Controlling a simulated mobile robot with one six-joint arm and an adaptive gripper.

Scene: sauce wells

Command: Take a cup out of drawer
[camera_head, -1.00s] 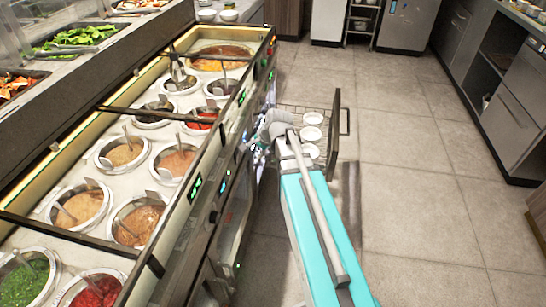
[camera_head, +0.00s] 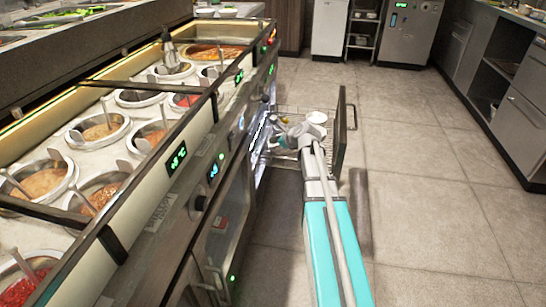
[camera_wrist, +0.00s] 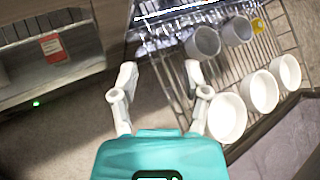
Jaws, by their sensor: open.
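The pulled-out wire drawer (camera_wrist: 282,32) shows in the wrist view, and its dark front panel (camera_head: 342,132) stands open in the head view. In the wrist view, white cups stand in a row along the drawer's right side: a near cup (camera_wrist: 228,122), a middle cup (camera_wrist: 262,92) and a far cup (camera_wrist: 286,70). Two greyish cups (camera_wrist: 203,42) (camera_wrist: 237,30) stand farther back. My gripper (camera_wrist: 160,74) is open and empty. Its right finger overlaps the drawer's edge in the picture; its left finger shows against the floor. In the head view my arm hides much of the drawer.
The counter with sauce wells (camera_head: 100,130) runs along the left, its front (camera_head: 215,235) close to my arm. A small yellow thing (camera_wrist: 258,25) lies in the drawer behind the cups. The tiled floor (camera_head: 430,190) to the right is clear. Cabinets (camera_head: 515,110) line the far right.

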